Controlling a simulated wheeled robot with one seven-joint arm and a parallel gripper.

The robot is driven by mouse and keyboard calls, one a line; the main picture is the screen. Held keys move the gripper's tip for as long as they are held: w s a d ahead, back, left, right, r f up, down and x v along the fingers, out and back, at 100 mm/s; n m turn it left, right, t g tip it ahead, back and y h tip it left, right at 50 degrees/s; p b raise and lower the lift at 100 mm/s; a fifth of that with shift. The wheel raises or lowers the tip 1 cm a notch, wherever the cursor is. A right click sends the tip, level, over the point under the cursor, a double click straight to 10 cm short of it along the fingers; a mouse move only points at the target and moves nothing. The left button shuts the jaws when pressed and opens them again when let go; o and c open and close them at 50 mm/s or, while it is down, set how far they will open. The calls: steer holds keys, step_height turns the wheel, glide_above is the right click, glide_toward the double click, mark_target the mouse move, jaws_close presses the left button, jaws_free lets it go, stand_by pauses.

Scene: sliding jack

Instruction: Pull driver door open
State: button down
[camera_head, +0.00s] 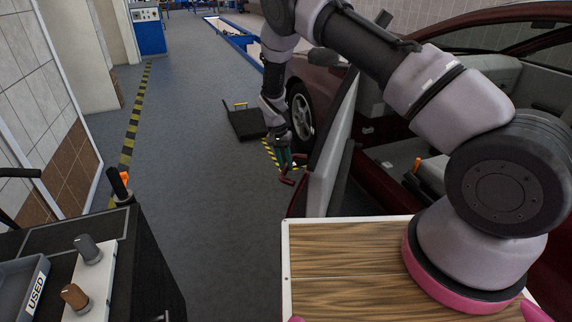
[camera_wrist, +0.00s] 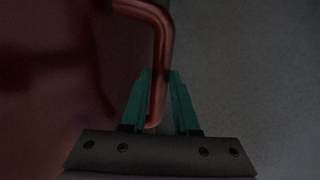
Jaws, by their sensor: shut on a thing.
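The driver door (camera_head: 331,150) of the dark red car stands partly open, seen nearly edge-on in the head view. Its red bar handle (camera_head: 288,181) sticks out on the outer side, low at the left of the door. My gripper (camera_head: 287,164) reaches down to this handle. In the wrist view my gripper (camera_wrist: 158,95) has its two green fingers on either side of the handle's lower end, and they are shut on it. The bent upper part of the handle (camera_wrist: 161,35) is clear of the fingers. The outer face of the door (camera_wrist: 50,70) is dark and blurred there.
The car's front wheel (camera_head: 301,115) is beyond the door. A black cart (camera_head: 90,250) with a bin marked USED stands at the lower left. Open grey floor (camera_head: 190,160) lies between the door and the tiled wall. A dark flat object (camera_head: 246,123) lies on the floor.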

steer(key=shift+w, duration=0.1)
steer(key=c, duration=0.7)
jaws_free()
steer(key=r, duration=0.3)
steer(key=a+r, duration=0.1)
steer(key=r, duration=0.3)
steer(key=a+r, duration=0.1)
steer(key=r, duration=0.2)
steer(key=shift+w+r, duration=0.3)
steer(key=shift+w, duration=0.05)
